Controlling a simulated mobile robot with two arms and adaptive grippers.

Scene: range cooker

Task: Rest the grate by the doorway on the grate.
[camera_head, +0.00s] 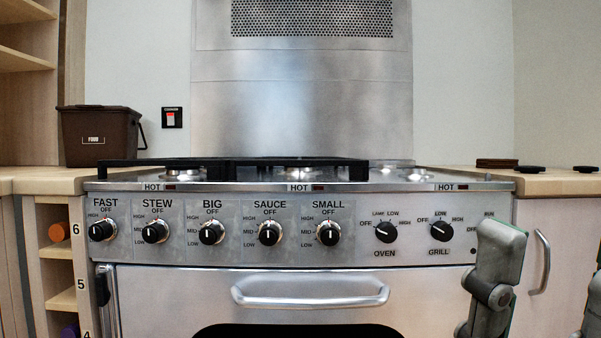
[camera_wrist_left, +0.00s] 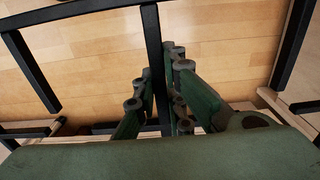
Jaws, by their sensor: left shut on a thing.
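My left gripper (camera_wrist_left: 160,80) shows only in the left wrist view, shut on a bar of a black grate (camera_wrist_left: 152,40). This grate's other bars spread across that view, with a wooden floor behind it. In the head view, another black grate (camera_head: 235,162) lies over the left and middle of the hob, seen almost edge-on. My right gripper shows in part at the lower right of the head view, with a grey finger (camera_head: 498,262) in front of the cooker. The rest of it is cut off, so I cannot tell its opening.
The range cooker (camera_head: 310,285) has a row of knobs and an oven handle along its front. The hob's right part has a bare burner (camera_head: 392,163). A brown bin (camera_head: 100,135) stands on the left counter. Small dark discs (camera_head: 530,169) lie on the right counter.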

